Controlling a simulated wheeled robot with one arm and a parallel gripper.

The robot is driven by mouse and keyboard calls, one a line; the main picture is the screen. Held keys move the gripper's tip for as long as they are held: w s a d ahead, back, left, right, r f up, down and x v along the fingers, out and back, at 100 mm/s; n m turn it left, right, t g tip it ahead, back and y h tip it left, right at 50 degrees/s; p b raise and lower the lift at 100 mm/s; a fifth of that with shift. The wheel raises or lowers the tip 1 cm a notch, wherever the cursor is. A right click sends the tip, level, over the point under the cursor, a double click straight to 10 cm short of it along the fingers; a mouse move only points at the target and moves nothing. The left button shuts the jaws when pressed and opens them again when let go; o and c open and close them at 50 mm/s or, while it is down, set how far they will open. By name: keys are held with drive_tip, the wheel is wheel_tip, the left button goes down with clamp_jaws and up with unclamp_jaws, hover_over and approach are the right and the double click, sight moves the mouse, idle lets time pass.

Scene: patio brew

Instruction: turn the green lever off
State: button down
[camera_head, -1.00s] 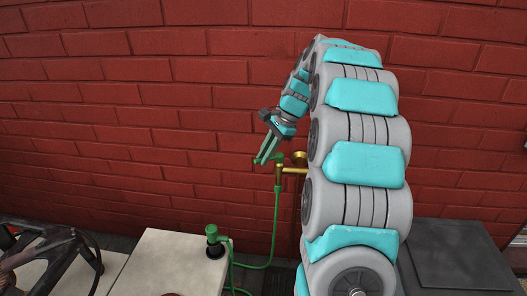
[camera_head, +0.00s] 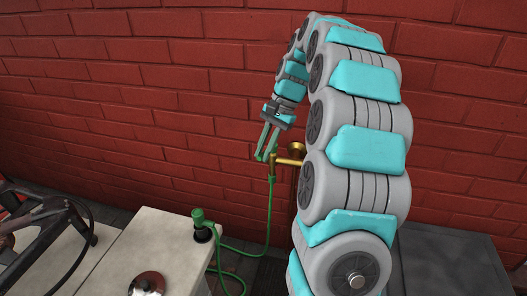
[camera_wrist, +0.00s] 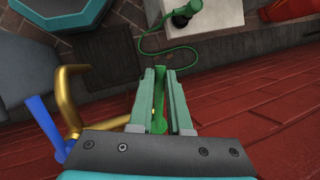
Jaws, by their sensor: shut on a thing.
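The green lever (camera_wrist: 159,112) lies between the two pale green fingers of my gripper (camera_wrist: 160,80) in the wrist view. My gripper is shut on it. In the head view my gripper (camera_head: 264,156) reaches down to the lever, just left of the brass tap (camera_head: 289,161) at the brick wall. The lever is small there and mostly covered by the fingers. In the wrist view the curved brass pipe (camera_wrist: 75,92) is left of the fingers, with a blue lever (camera_wrist: 46,124) beside it. My arm hides the right side of the tap in the head view.
A green hose (camera_head: 269,215) hangs below the tap and runs to a green nozzle (camera_head: 203,225) on a pale tabletop (camera_head: 148,246). A dark frame (camera_head: 60,225) stands at the left. A grey block (camera_head: 445,262) is at the right. The brick wall (camera_head: 130,90) is close behind.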

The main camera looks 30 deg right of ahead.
drive_tip(key=shift+s+a, duration=0.15)
drive_tip(key=c, duration=1.1)
unclamp_jaws()
drive_tip(key=shift+a, duration=0.1)
drive_tip(key=shift+o, duration=1.2)
drive_tip(key=shift+r, duration=0.1)
drive_tip(key=shift+r, duration=0.25)
drive_tip(key=s+a+r+b, duration=0.1)
drive_tip(key=s+a+r, duration=0.1)
drive_tip(key=s, duration=0.6)
drive_tip(key=s+a+r+b, duration=0.1)
drive_tip(key=s+a+r, duration=0.1)
drive_tip(key=s, duration=0.6)
drive_tip(key=shift+s+a+r, duration=0.15)
drive_tip(key=shift+a, duration=0.2)
